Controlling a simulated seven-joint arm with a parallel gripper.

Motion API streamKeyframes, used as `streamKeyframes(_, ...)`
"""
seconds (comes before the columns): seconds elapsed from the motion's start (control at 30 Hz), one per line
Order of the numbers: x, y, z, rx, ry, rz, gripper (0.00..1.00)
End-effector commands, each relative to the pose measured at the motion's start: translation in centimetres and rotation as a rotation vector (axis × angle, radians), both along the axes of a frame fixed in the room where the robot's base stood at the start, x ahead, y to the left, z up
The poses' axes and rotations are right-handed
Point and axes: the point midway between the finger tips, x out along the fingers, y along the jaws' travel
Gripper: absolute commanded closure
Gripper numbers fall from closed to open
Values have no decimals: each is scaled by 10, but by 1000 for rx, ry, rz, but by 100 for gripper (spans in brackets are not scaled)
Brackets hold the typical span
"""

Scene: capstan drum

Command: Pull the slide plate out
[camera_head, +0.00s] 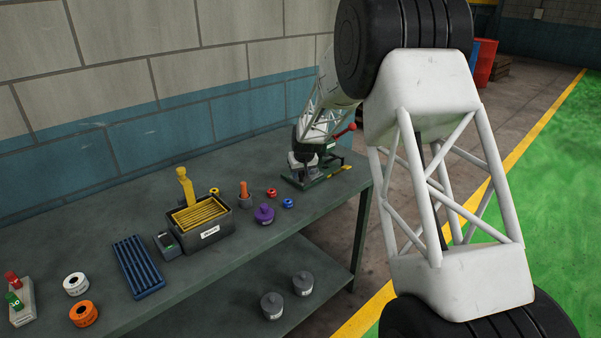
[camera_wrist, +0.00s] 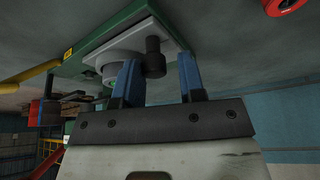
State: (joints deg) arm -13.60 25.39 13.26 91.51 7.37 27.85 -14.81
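The capstan device stands at the far right end of the bench, with its green base (camera_head: 300,183) showing in the head view. In the wrist view, a pale slide plate (camera_wrist: 174,36) lies on the green base (camera_wrist: 88,48) and carries a dark cylindrical knob (camera_wrist: 154,58). A pale round drum (camera_wrist: 112,58) sits beside the knob, partly behind the left finger. My gripper (camera_wrist: 159,66) is open, with its blue fingers apart and the knob showing between them, closer to the left finger. I cannot tell whether either finger touches it.
A red ball lever (camera_head: 345,131) and a yellow handle (camera_head: 342,168) stick out at the device's right. The bench (camera_head: 90,232) ends just right of the device.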

Motion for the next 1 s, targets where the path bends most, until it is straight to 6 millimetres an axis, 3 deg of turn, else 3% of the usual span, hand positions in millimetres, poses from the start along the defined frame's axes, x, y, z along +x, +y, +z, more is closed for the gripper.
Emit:
streamKeyframes(0.47, -2, -2, 7, 0, -2, 0, 64)
streamKeyframes(1.0, -22, -9, 58, 1, -1, -1, 64)
